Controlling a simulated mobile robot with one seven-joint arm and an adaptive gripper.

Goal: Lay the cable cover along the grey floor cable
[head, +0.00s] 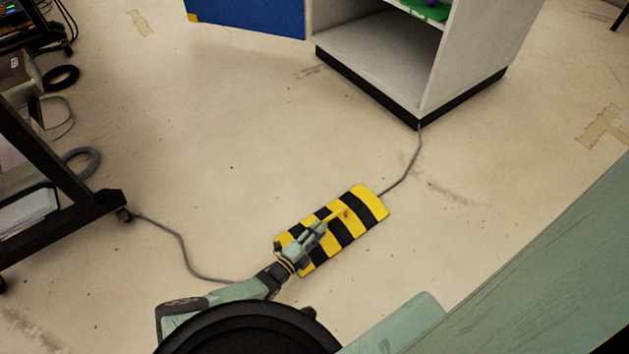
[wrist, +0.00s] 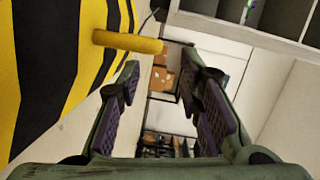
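The cable cover (head: 361,222), a yellow and black striped strip, lies on the floor, slanting from lower left to upper right. The grey floor cable (head: 405,172) comes out at its upper right end. Another stretch of cable (head: 178,238) runs from the left and passes behind my arm, so how it meets the cover's lower end is hidden. My gripper (head: 318,230) is over the cover's middle. In the wrist view my gripper (wrist: 158,85) is open with nothing between its fingers. The cover's yellow handle (wrist: 128,41) is beyond the left fingertip, and the striped cover (wrist: 45,70) fills the left side.
A white cabinet (head: 475,60) with a black base stands at the top, near the cable's upper end. A black wheeled rack (head: 60,215) stands at left. A blue panel (head: 250,15) is at the top. The floor around the cover is mostly clear.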

